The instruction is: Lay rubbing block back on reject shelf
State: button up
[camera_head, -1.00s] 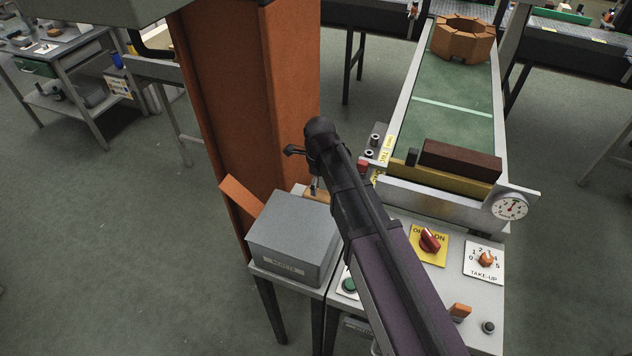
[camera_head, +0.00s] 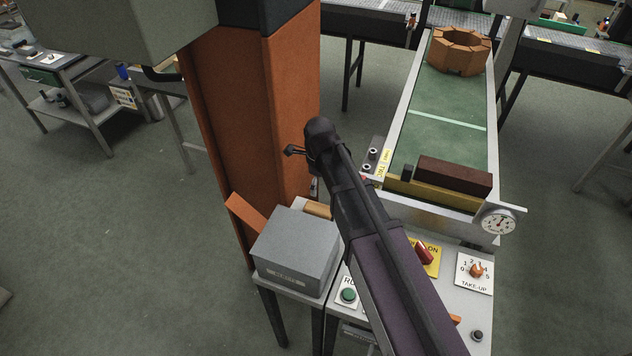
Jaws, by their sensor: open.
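A dark brown brick-shaped block (camera_head: 455,175) lies on the yellow bar at the near end of the green conveyor; it may be the rubbing block, but I cannot be sure. A grey box with a front label (camera_head: 295,248) sits on a small stand left of the control panel; I cannot read the label. No shelf is clearly marked as the reject shelf. My gripper (camera_head: 303,166) is open, in front of the orange column and above the back of the grey box. I see nothing held in it, though my arm hides part of it.
An orange column (camera_head: 245,120) stands close behind my gripper. A tan piece (camera_head: 317,209) shows behind the grey box, partly hidden. The control panel has a red switch (camera_head: 424,252), a green button (camera_head: 348,295) and a take-up knob (camera_head: 477,271). A brick ring (camera_head: 459,52) sits farther up the conveyor.

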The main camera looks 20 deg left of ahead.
dwell(0.8)
jog(key=s+d+n, duration=0.3)
jog(key=d+n, duration=0.6)
jog(key=d, duration=0.8)
jog(key=s+d+n, duration=0.2)
jog(key=d+n, duration=0.8)
jog(key=d, duration=0.8)
jog(key=shift+s+d, duration=0.3)
jog(key=shift+s, duration=0.1)
jog(key=shift+s, duration=0.15)
